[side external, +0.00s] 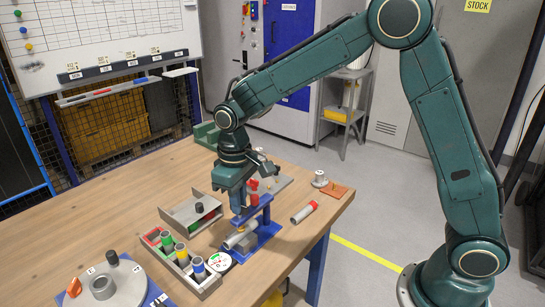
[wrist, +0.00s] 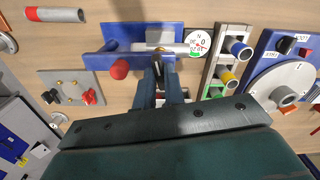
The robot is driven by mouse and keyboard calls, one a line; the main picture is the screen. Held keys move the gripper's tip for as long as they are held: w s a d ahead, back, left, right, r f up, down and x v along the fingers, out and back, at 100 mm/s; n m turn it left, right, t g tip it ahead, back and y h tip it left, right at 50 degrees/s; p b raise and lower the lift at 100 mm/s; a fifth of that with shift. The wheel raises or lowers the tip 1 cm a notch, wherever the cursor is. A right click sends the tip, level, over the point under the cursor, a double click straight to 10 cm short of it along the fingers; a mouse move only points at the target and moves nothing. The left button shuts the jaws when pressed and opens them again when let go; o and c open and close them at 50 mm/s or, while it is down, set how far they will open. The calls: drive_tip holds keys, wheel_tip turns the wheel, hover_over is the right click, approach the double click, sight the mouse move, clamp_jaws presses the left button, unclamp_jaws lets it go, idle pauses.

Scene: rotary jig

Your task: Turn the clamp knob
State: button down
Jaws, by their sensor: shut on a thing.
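A blue fixture (side external: 266,232) stands near the table's right edge, with a grey cylinder lying in it. A red knob (side external: 254,199) stands at its top, and a red round knob (wrist: 120,68) shows beside the fixture in the wrist view. My gripper (side external: 238,212) points down at the fixture, left of the red knob. In the wrist view my gripper (wrist: 159,68) has its fingers close together on a small dark part at the fixture's front edge, just below a brass spot. The fingers mostly hide this part, and I cannot tell whether it is the clamp knob.
A rack with coloured cylinders (side external: 181,262) and a round dial (side external: 219,262) stand left of the fixture. A grey disc jig (side external: 125,285) is at the lower left. A grey tray (side external: 180,215) stands behind. A red-tipped cylinder (side external: 304,212) lies to the right.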

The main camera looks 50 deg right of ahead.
drive_tip(key=shift+m, duration=1.2)
drive_tip(key=c, duration=1.5)
unclamp_jaws()
wheel_tip(320, 180, up, 14)
drive_tip(key=shift+f, duration=0.1)
